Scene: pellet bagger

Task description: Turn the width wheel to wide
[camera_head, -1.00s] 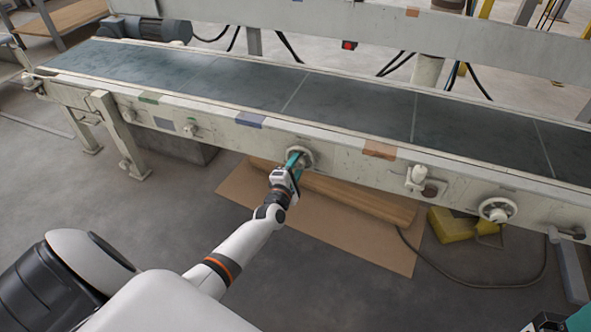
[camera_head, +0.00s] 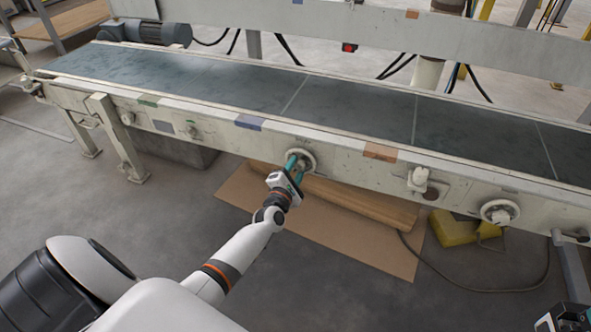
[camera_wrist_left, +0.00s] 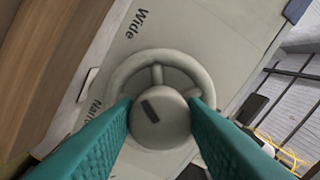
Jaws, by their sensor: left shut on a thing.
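The width wheel (camera_head: 313,161) is a pale round handwheel on the front rail of the conveyor. In the left wrist view the wheel (camera_wrist_left: 158,66) shows a spoked rim and a round hub with a dark slot mark slanting to the upper left. The word "Wide" is above it; a second label at its left, starting "Na", is partly hidden by a finger. My left gripper (camera_head: 297,166) has its teal fingers on both sides of the hub, shut on it; they also show in the wrist view (camera_wrist_left: 160,106). A dark piece of my right arm's end shows at the bottom right corner; its fingers are not clear.
A second handwheel (camera_head: 499,212) and a knob (camera_head: 418,178) are on the rail to the right. The dark belt (camera_head: 340,100) runs above. Below lie a cardboard sheet (camera_head: 340,236), a brown roll (camera_head: 360,203) and a yellow object (camera_head: 452,228) with a cable.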

